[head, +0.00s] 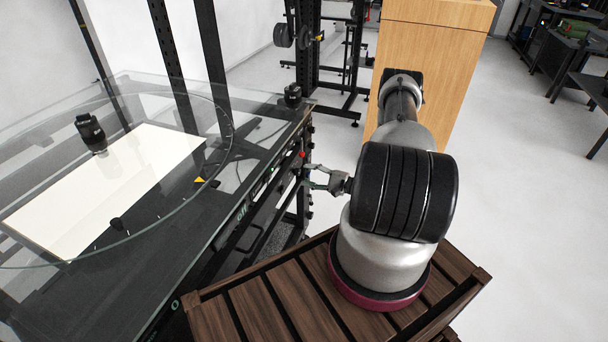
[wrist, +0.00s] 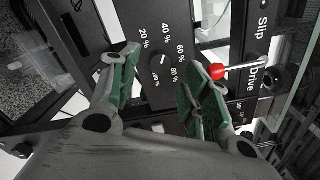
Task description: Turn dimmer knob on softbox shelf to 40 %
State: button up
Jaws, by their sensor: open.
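The dimmer knob (wrist: 157,62) is a small dark knob on a black panel (wrist: 128,12) in the wrist view. Percent labels from 20 % upward ring it. A short white mark on the knob points roughly toward the 60 % label, though the exact setting is hard to read. My gripper (wrist: 162,66) is open, with its green-padded fingers on either side of the knob in the picture. I cannot tell whether they touch it. In the head view my gripper (head: 315,178) is at the table's right-hand side; the knob cannot be made out there.
A red-tipped lever (wrist: 217,71) by the Slip and Drive labels stands close to the right finger. The glass-topped turntable table (head: 240,125) lies left of my arm. A wooden cabinet (head: 432,60) stands behind the arm. Open floor (head: 540,200) lies to the right.

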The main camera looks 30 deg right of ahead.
jog(key=v, duration=0.9)
